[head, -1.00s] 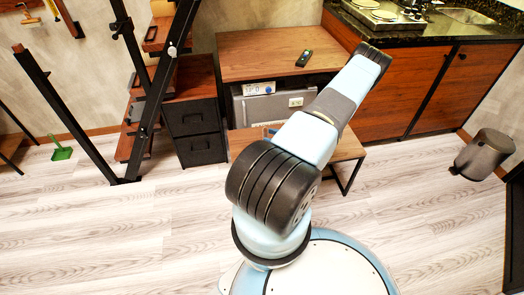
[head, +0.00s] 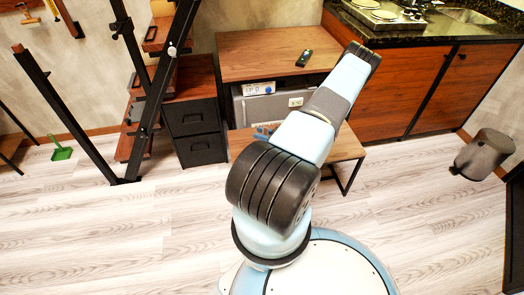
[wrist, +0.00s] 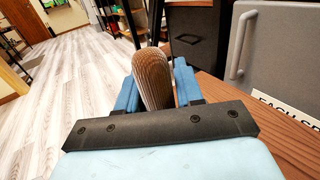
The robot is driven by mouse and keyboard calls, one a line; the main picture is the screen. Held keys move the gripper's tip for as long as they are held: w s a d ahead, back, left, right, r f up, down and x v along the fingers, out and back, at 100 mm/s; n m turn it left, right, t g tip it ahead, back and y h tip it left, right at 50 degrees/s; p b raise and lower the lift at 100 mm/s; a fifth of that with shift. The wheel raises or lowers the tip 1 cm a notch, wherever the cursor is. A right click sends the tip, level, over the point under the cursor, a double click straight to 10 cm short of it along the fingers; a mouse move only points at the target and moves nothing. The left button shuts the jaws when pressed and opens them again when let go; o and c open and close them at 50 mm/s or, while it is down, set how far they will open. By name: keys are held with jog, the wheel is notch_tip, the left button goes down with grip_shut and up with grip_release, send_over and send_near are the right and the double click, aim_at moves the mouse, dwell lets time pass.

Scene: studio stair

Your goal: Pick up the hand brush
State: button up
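The hand brush (wrist: 153,80) shows in the wrist view as a rounded, striped brown wooden piece between the two blue fingers of my gripper (wrist: 157,92). The fingers sit close against both sides of it, with no clear gap. Its lower part is hidden behind the dark bar of my gripper. In the head view, the blue fingers of my gripper (head: 263,132) show over the left part of the low wooden bench (head: 345,148). My arm hides most of that area, and I cannot make out the brush there.
A grey cabinet with a handle (wrist: 272,70) stands close on the right in the wrist view. Black drawers (head: 194,134) stand left of the bench. A green dustpan (head: 61,152) lies at far left, a bin (head: 484,155) at right. The front floor is clear.

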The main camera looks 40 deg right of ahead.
jog(key=c, duration=0.6)
